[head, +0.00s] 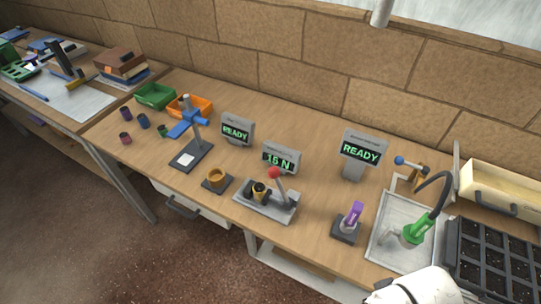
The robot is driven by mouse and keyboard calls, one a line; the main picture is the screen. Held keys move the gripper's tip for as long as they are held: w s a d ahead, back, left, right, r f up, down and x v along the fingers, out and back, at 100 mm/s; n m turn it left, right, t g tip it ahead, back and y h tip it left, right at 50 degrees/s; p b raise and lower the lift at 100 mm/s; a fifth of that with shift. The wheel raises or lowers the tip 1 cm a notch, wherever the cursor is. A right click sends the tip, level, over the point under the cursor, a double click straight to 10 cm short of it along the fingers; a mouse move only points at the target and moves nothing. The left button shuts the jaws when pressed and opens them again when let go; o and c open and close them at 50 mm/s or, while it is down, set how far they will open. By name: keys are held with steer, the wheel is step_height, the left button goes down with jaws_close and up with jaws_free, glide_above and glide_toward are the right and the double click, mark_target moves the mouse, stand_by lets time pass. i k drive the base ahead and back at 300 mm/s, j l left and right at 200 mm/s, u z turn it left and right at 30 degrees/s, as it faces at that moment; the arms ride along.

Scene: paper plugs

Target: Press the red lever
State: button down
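The red lever (275,173) has a round red knob on a pale, slightly tilted stem. It rises from a grey metal press base (278,209) near the front edge of the wooden bench. A dark piece with a yellow ring (259,191) sits on the base, left of the stem. A white part of my own body shows at the bottom right edge, well apart from the lever. My gripper is not in view.
A display reading "15 N" (281,158) stands behind the lever. A holder with a purple handle (353,219) stands to the right, before the sink (384,244). A brown ring on a dark base (217,179) and a blue-handled stand (192,153) are left.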

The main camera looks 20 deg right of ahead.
mark_target(273, 172)
steer(key=i+j+u, duration=0.1)
steer(key=i+j, duration=0.15)
steer(key=j, duration=0.25)
steer(key=i+j+u, duration=0.15)
steer(key=i+j, duration=0.15)
steer(key=j, duration=0.15)
